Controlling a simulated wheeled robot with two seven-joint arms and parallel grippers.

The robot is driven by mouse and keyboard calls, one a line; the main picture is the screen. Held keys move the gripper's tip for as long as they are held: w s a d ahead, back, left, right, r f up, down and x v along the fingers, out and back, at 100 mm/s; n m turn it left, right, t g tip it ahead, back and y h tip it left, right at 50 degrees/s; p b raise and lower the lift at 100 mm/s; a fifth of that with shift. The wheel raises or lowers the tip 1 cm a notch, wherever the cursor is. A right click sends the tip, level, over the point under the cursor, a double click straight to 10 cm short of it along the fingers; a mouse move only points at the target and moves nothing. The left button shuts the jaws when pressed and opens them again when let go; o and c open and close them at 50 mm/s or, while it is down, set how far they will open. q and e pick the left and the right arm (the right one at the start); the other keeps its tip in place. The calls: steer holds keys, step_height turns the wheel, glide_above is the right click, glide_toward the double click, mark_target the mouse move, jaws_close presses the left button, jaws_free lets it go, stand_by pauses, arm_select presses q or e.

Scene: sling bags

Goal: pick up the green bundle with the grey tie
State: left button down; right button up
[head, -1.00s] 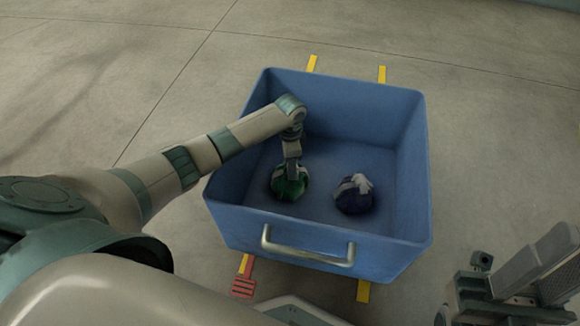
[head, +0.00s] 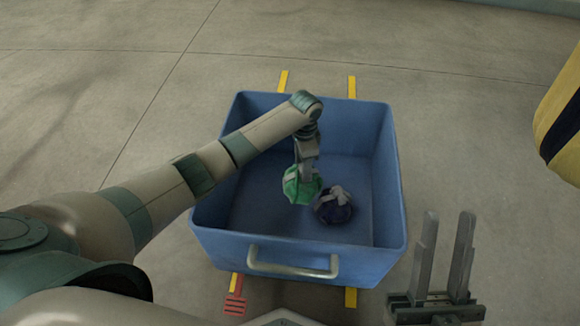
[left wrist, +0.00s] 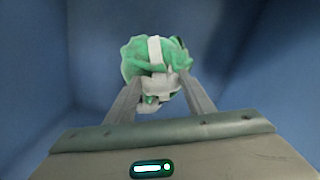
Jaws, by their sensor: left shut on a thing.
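The green bundle (head: 302,187) with its grey tie is inside the blue bin, to the left of a dark blue bundle (head: 334,207) with a grey tie. My left gripper (head: 306,174) reaches down into the bin and is shut on the green bundle. In the left wrist view the green bundle (left wrist: 137,58) sits between the two fingers (left wrist: 160,92), with its pale tie at the grip. My right gripper (head: 443,262) is open and empty, outside the bin at the lower right.
The blue bin (head: 398,180) has high walls and a metal handle (head: 292,268) on its near side. Yellow floor marks (head: 351,87) lie around it. A yellow and black striped object (head: 562,115) stands at the right edge.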

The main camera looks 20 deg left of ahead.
arm_select(q)
steer(key=shift+w+d+r, duration=0.15)
steer(key=shift+d+r, duration=0.15)
steer(key=shift+d, duration=0.15)
stand_by(0.3)
steer(key=shift+w+r, duration=0.25)
steer(key=shift+r, duration=0.35)
step_height(320, 180, up, 16)
steer(key=d+n, duration=0.2)
steer(key=n, duration=0.3)
steer(key=s+a+r+n, duration=0.3)
steer(key=s+r+n, duration=0.2)
steer(key=s+r, duration=0.6)
steer(key=shift+n, duration=0.3)
